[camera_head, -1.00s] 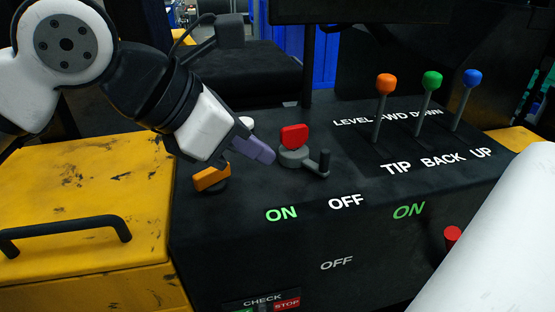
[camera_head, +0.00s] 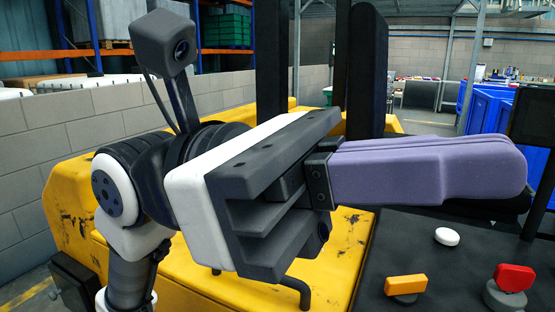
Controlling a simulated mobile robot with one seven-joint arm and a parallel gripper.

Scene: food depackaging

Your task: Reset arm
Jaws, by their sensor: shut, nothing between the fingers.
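My gripper (camera_head: 430,168) is large in the middle of the head view. Its purple fingers lie together, pointing right, with nothing between them. It is raised above the yellow machine body and apart from the control panel (camera_head: 432,245). My white and black arm (camera_head: 130,190) is folded at the left. On the panel below the fingers are an orange knob (camera_head: 405,285), a red knob (camera_head: 514,278) on a grey base, and a white button (camera_head: 447,236). The coloured levers and the panel lettering are out of view.
The yellow machine body (camera_head: 340,262) with a dark handle lies under the arm. A dark upright post (camera_head: 367,70) stands just behind the gripper. A dark screen (camera_head: 532,115) is at the right edge. A grey block wall (camera_head: 60,135) runs behind on the left. Blue bins (camera_head: 490,110) stand farther back.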

